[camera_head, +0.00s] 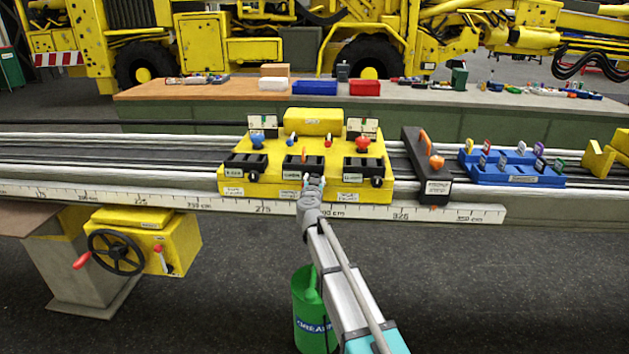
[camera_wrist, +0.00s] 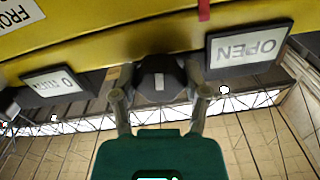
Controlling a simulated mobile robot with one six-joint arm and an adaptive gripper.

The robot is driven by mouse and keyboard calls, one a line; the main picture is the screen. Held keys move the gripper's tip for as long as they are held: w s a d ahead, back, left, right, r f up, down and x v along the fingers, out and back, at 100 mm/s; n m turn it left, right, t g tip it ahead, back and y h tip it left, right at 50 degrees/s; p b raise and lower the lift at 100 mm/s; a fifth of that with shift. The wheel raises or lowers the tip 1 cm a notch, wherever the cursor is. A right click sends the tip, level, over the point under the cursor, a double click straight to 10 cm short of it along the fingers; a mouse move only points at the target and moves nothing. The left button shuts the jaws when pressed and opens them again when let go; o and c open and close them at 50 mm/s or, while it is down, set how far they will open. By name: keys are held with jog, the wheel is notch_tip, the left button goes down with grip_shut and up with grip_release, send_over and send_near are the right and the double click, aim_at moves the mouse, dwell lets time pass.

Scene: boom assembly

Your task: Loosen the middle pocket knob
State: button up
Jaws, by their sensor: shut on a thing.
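The middle pocket knob (camera_wrist: 148,76) is black with a white mark on its face. It sits on the yellow fixture (camera_head: 232,180), between a label reading "OPEN" (camera_wrist: 250,47) and another label (camera_wrist: 54,83) at the left in the wrist view. My gripper (camera_wrist: 161,94) has one finger on each side of the knob and is shut on it. In the head view my gripper (camera_head: 313,182) reaches the front middle of the fixture and hides the knob.
Black side knobs (camera_head: 253,177) (camera_head: 377,182) flank my gripper on the fixture front. A black block with an orange handle (camera_head: 436,162) and a blue tray (camera_head: 515,178) stand to the right. A ruler (camera_head: 120,199) runs along the rail front. A green can (camera_head: 303,310) is below.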

jog(key=o, duration=1.2)
jog(key=shift+c, duration=0.2)
jog(key=s, duration=1.2)
